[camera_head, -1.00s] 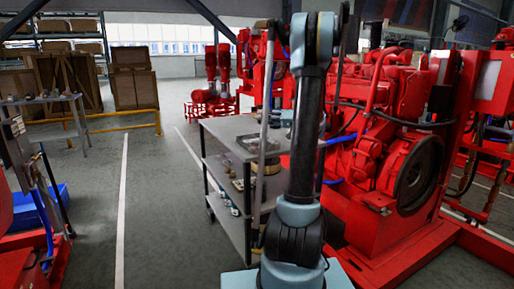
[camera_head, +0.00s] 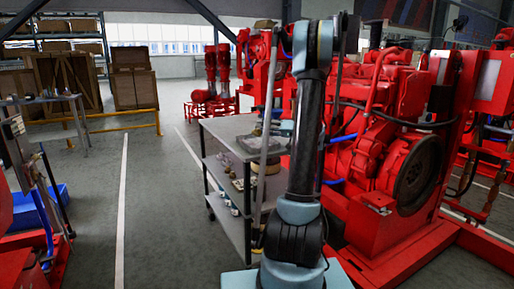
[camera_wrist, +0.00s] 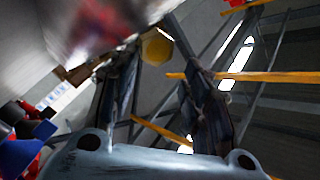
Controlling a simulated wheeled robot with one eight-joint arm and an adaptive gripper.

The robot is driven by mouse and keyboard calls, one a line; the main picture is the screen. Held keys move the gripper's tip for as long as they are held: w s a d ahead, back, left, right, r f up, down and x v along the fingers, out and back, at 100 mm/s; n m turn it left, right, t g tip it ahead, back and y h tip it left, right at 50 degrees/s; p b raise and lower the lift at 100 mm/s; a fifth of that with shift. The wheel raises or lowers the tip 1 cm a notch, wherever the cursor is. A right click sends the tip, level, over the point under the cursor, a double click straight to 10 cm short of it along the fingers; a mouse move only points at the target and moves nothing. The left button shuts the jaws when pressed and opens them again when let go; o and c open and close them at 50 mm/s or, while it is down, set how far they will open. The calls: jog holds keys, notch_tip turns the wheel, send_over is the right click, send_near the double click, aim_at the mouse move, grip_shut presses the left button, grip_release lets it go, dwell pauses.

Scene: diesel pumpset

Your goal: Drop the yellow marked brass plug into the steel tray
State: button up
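In the wrist view, a yellow, many-sided plug head (camera_wrist: 156,46) shows between the tips of my gripper (camera_wrist: 153,45). The dark fingers look closed on its sides, and I take it for the yellow marked brass plug. Its body is hidden. In the head view, my gripper and the plug are hidden behind my arm. A pale, shallow grey shape, perhaps the steel tray (camera_head: 262,144), is on the trolley top, partly hidden by my arm; I cannot be sure of it.
The grey three-shelf trolley (camera_head: 225,127) stands left of my arm, with small parts on its lower shelves. The red diesel engine (camera_head: 385,160) is close on the right. A side bench (camera_head: 40,100) stands at left. Open floor (camera_head: 160,220) lies between.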

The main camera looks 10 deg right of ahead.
dwell(0.3)
jog(key=shift+s+d, duration=0.1)
jog(key=shift+d, duration=0.2)
jog(key=v, duration=1.1)
jog(key=shift+d+f, duration=0.1)
jog(key=shift+d, duration=0.1)
jog(key=shift+s, duration=0.15)
